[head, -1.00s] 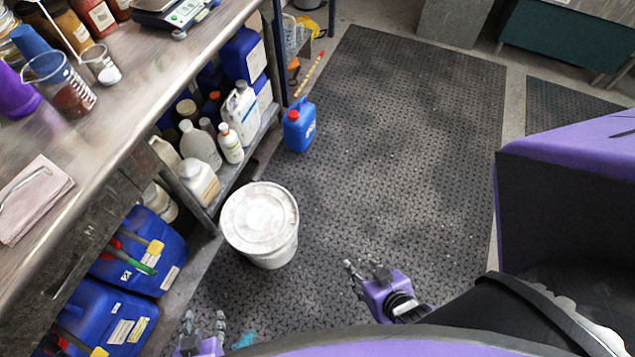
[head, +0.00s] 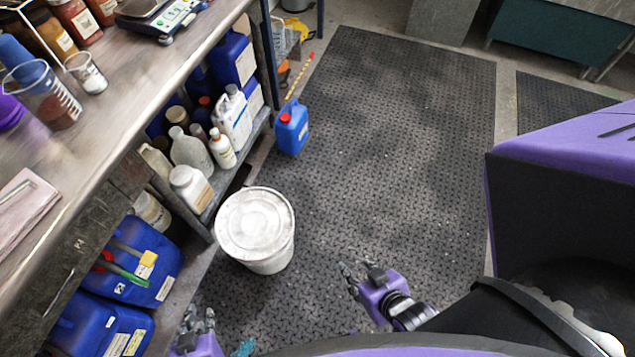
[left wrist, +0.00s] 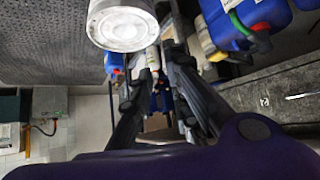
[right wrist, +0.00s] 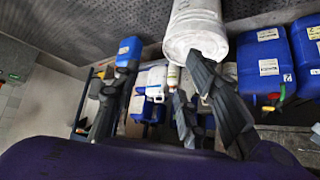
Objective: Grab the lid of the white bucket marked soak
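A white bucket (head: 268,266) stands on the floor mat, with its round white lid (head: 252,222) on top. No marking is legible on it. The lid also shows in the left wrist view (left wrist: 124,30), and the bucket in the right wrist view (right wrist: 194,18), partly behind a finger. My left gripper (head: 197,318) is low in the head view, below and left of the bucket, open and empty. My right gripper (head: 362,272) is to the right of the bucket, open and empty. Neither gripper touches the bucket or lid.
A steel bench (head: 120,95) runs along the left, with bottles on its lower shelf close to the bucket. A blue canister (head: 292,130) stands on the floor behind the bucket. Large blue containers (head: 128,262) sit under the bench. The dark mat (head: 400,150) to the right is clear.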

